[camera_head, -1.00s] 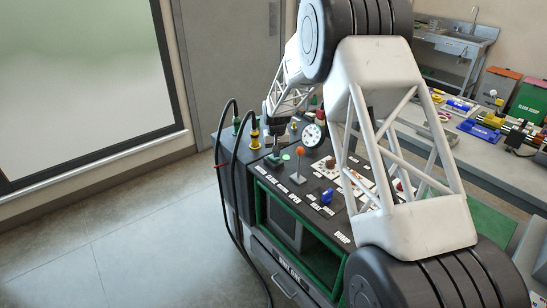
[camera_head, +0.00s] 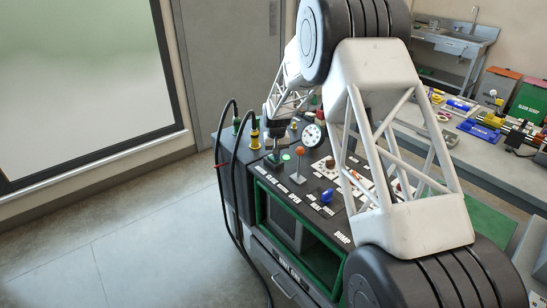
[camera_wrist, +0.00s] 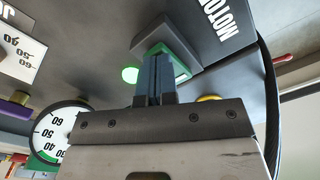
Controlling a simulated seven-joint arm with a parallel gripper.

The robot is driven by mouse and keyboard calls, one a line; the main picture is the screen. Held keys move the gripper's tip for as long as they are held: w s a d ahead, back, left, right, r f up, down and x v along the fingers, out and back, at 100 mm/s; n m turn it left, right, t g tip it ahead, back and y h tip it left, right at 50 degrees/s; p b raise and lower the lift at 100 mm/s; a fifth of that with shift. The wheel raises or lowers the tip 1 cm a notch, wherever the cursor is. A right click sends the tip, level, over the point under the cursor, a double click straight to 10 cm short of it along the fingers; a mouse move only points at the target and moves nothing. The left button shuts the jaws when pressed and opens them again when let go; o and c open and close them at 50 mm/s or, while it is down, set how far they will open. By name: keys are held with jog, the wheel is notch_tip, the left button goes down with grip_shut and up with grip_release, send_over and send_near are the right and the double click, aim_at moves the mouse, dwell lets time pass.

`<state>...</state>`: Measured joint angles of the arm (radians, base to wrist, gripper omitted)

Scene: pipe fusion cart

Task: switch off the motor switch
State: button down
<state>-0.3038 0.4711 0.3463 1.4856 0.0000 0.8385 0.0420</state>
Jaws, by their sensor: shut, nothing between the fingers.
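The motor switch (camera_wrist: 181,66) shows in the wrist view as a green-framed part in a grey housing beside a label reading "MOTO", the rest cut off. My gripper (camera_wrist: 154,62) is shut and empty, with its fingertips at the switch. The fingers hide much of it, so I cannot tell the rocker's position or whether they touch it. A bright green round lamp (camera_wrist: 130,74) sits just left of the switch, and it also shows in the head view (camera_head: 286,157). In the head view my gripper (camera_head: 276,157) points down at the panel's far-left corner.
A dial gauge (camera_wrist: 55,130) stands near my gripper. An orange-knobbed lever (camera_head: 299,151) and a blue knob (camera_head: 327,195) stand on the panel. Black hoses (camera_head: 236,120) loop over the cart's left side. A workbench (camera_head: 480,155) holds tools at right. The floor at left is clear.

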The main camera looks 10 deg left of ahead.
jog(key=shift+f, duration=0.2)
jog(key=shift+r, duration=0.1)
jog(key=shift+r, duration=3.4)
